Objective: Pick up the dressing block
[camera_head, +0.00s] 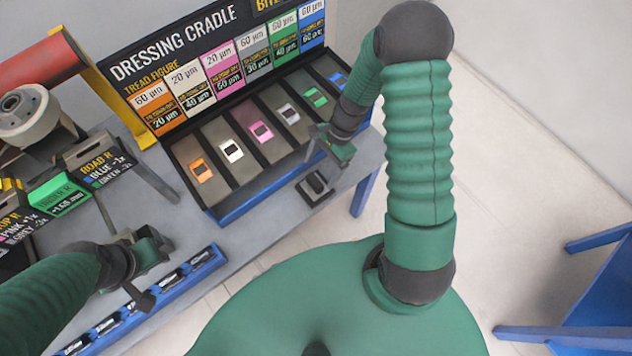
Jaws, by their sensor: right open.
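The dressing cradle (218,208) is a dark tray with a blue front edge and several slots. Small blocks lie in the slots: orange (201,170), white (231,150), pink (260,131), grey (288,113), green (316,96) and blue (339,79). A dark block (316,183) sits in a small holder on the table in front of the cradle's right end. Which one is the dressing block is not clear. My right gripper (325,148) is open and empty, over the cradle's front right, just above the dark block. My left gripper (140,268) is at lower left; its jaws are unclear.
A sign board (180,52) with coloured labels stands behind the cradle. A blue rack (185,275) with several dark pieces lies along the front edge. A red roller (42,62) and label blocks (60,192) are at left. Floor is clear at right, before a blue frame (560,335).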

